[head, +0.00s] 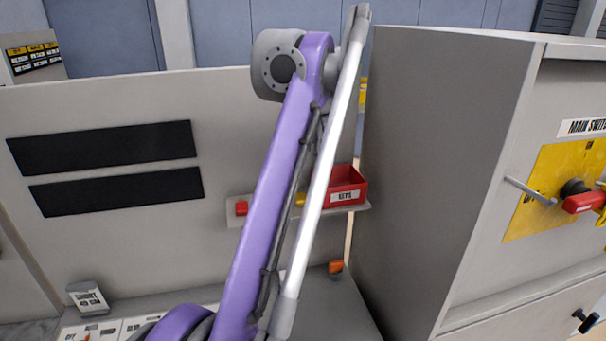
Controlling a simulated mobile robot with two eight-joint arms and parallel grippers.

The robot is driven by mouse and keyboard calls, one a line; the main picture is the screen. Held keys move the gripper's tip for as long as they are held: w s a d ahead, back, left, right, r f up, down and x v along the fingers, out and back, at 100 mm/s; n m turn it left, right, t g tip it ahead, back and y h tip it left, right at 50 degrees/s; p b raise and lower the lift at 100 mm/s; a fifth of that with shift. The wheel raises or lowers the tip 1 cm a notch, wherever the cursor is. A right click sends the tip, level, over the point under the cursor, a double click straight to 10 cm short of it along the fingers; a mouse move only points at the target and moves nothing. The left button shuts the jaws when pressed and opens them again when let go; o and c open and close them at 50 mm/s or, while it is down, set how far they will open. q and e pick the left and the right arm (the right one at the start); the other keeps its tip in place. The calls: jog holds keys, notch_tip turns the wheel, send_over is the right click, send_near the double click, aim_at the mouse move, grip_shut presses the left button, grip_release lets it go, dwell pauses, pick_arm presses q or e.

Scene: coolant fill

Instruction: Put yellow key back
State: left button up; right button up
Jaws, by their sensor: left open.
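A small yellow piece (300,200), perhaps the yellow key, shows between the purple and silver links of my arm, at the small shelf; its outline is mostly hidden. A red bin labelled KEYS (347,190) stands on the shelf (363,207), and a red piece (241,207) sits at its left end. My left arm crosses the middle of the head view in front of the shelf. Its gripper is open, but I cannot make out the fingertips or anything between them. My right gripper does not show.
At right, a grey cabinet (440,140) carries a yellow MAIN SWITCH panel (545,180) with a red handle (582,203) and a protruding metal pin. An orange piece (336,267) is below the shelf. A small sign (88,298) stands lower left. Two black strips mark the wall panel.

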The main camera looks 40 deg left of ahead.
pick_arm(q)
jog(key=v, duration=0.2)
jog(key=shift+r+p, duration=0.35)
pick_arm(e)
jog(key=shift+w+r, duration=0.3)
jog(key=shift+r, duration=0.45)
pick_arm(q)
jog(key=shift+s, duration=0.1)
